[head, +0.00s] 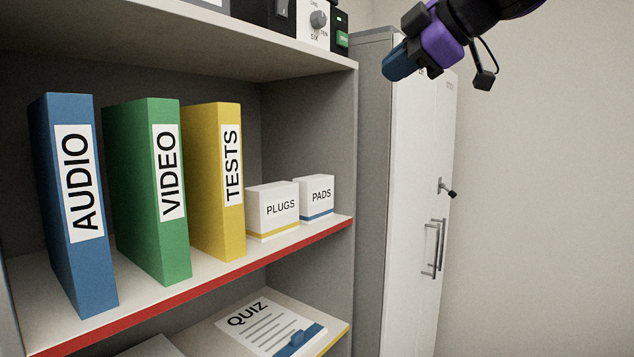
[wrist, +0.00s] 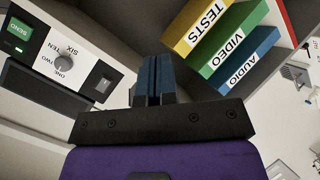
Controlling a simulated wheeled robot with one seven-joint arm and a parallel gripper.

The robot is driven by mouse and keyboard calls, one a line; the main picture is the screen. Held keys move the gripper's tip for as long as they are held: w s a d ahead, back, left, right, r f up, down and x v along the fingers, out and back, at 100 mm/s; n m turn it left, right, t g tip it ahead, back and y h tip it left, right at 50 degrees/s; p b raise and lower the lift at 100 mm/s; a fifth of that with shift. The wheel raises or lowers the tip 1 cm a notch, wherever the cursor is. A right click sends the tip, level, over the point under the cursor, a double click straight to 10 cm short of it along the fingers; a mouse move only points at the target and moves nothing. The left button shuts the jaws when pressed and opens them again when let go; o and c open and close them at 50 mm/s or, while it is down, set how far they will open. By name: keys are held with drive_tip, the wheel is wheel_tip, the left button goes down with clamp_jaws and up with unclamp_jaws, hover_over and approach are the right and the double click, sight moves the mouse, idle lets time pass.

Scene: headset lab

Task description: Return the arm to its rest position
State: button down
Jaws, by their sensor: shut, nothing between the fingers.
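My gripper (head: 397,64) is at the top right of the head view, in front of the upper part of the white cabinet and apart from the shelves. Its blue fingers show close together in the wrist view (wrist: 153,80). The gripper is shut and holds nothing. Only the end of my arm shows, in purple and black, and the rest of it is out of frame above.
The shelf (head: 215,273) holds AUDIO (head: 73,205), VIDEO (head: 150,190) and TESTS (head: 216,180) binders, plus PLUGS (head: 272,211) and PADS (head: 317,203) boxes. A dial device (head: 313,22) stands above. The white cabinet (head: 412,190) has a projecting handle. Bare wall is at right.

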drive_tip(key=s+d+f+m+g+h, duration=0.1)
drive_tip(key=s+d+f+m+h, duration=0.1)
drive_tip(key=s+d+f+m, duration=0.4)
drive_tip(key=s+d+f+m+g+h, duration=0.1)
drive_tip(key=s+d+f+m+h, duration=0.2)
drive_tip(key=f, duration=1)
drive_tip(key=s+d+f+m+g+h, duration=0.2)
drive_tip(key=s+d+f+m+h, duration=0.1)
drive_tip(key=s+d+f+m, duration=0.6)
drive_tip(key=s+f+m, duration=0.1)
drive_tip(key=s, duration=0.2)
drive_tip(key=shift+s+f+m, duration=0.15)
drive_tip(key=shift+s+m, duration=0.15)
drive_tip(key=shift+m, duration=0.1)
drive_tip(key=shift+d, duration=0.1)
